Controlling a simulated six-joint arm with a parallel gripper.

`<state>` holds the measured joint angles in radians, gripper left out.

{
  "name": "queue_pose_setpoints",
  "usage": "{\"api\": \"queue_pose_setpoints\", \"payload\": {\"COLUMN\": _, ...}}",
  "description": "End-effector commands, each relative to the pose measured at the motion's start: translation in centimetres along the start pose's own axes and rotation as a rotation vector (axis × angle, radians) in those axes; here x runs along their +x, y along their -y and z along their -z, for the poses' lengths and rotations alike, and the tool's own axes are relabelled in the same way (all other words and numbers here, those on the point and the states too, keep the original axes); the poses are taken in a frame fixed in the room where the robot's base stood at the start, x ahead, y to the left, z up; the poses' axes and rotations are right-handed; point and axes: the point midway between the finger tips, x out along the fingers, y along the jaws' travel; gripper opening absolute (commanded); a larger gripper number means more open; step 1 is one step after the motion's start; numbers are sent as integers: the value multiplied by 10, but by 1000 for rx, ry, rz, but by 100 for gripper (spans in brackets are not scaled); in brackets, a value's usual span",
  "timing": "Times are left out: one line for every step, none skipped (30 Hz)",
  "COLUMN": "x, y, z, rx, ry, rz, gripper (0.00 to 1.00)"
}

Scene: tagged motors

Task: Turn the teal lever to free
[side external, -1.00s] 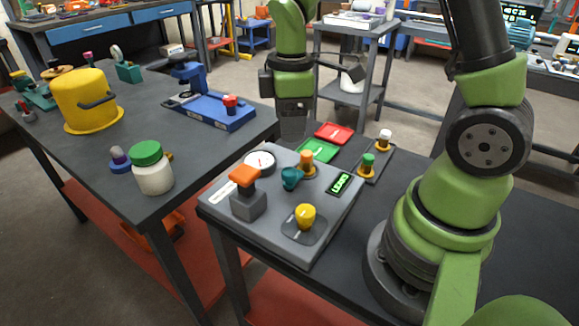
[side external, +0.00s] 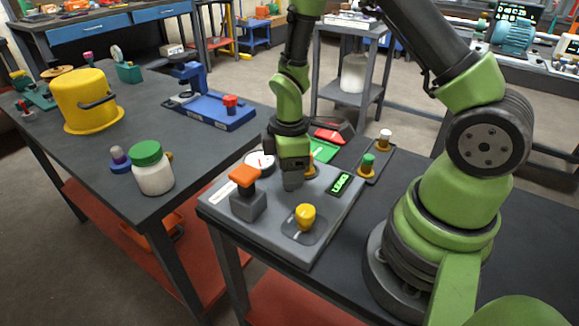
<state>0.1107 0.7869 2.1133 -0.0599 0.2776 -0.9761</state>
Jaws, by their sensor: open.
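My gripper (side external: 292,182) points down over the grey control panel (side external: 270,238), at the spot where the teal lever stands. The gripper body hides the teal lever, so its position and any contact with the fingers cannot be seen. The gripper is open, with its fingertips low near the panel surface.
An orange-topped lever (side external: 244,177) stands close to the left of my gripper. A yellow knob (side external: 305,216) is in front, a green display (side external: 341,183) to the right, and a gauge (side external: 262,161) behind left. A small tray (side external: 373,172) holds pegs.

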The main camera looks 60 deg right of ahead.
Motion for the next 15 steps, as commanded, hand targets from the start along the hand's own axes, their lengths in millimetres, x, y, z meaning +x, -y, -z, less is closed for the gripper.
{"api": "queue_pose_setpoints", "payload": {"x": 0, "y": 0, "z": 0, "rx": 0, "ry": 0, "rz": 0, "gripper": 59}}
{"api": "queue_pose_setpoints", "payload": {"x": 0, "y": 0, "z": 0, "rx": 0, "ry": 0, "rz": 0, "gripper": 59}}
{"api": "queue_pose_setpoints", "payload": {"x": 0, "y": 0, "z": 0, "rx": 0, "ry": 0, "rz": 0, "gripper": 59}}
{"api": "queue_pose_setpoints", "payload": {"x": 0, "y": 0, "z": 0, "rx": 0, "ry": 0, "rz": 0, "gripper": 52}}
{"api": "queue_pose_setpoints", "payload": {"x": 0, "y": 0, "z": 0, "rx": 0, "ry": 0, "rz": 0, "gripper": 45}}
{"api": "queue_pose_setpoints", "payload": {"x": 0, "y": 0, "z": 0, "rx": 0, "ry": 0, "rz": 0, "gripper": 36}}
{"api": "queue_pose_setpoints", "payload": {"x": 0, "y": 0, "z": 0, "rx": 0, "ry": 0, "rz": 0, "gripper": 29}}
{"api": "queue_pose_setpoints", "payload": {"x": 0, "y": 0, "z": 0, "rx": 0, "ry": 0, "rz": 0, "gripper": 22}}
{"api": "queue_pose_setpoints", "payload": {"x": 0, "y": 0, "z": 0, "rx": 0, "ry": 0, "rz": 0, "gripper": 13}}
{"api": "queue_pose_setpoints", "payload": {"x": 0, "y": 0, "z": 0, "rx": 0, "ry": 0, "rz": 0, "gripper": 10}}
{"api": "queue_pose_setpoints", "payload": {"x": 0, "y": 0, "z": 0, "rx": 0, "ry": 0, "rz": 0, "gripper": 10}}
{"api": "queue_pose_setpoints", "payload": {"x": 0, "y": 0, "z": 0, "rx": 1, "ry": 0, "rz": 0, "gripper": 10}}
{"api": "queue_pose_setpoints", "payload": {"x": 0, "y": 0, "z": 0, "rx": 1, "ry": 0, "rz": 0, "gripper": 10}}
{"api": "queue_pose_setpoints", "payload": {"x": -1, "y": 0, "z": 0, "rx": 2, "ry": 0, "rz": 0, "gripper": 10}}
{"api": "queue_pose_setpoints", "payload": {"x": -1, "y": 0, "z": 0, "rx": 6, "ry": 0, "rz": 0, "gripper": 10}}
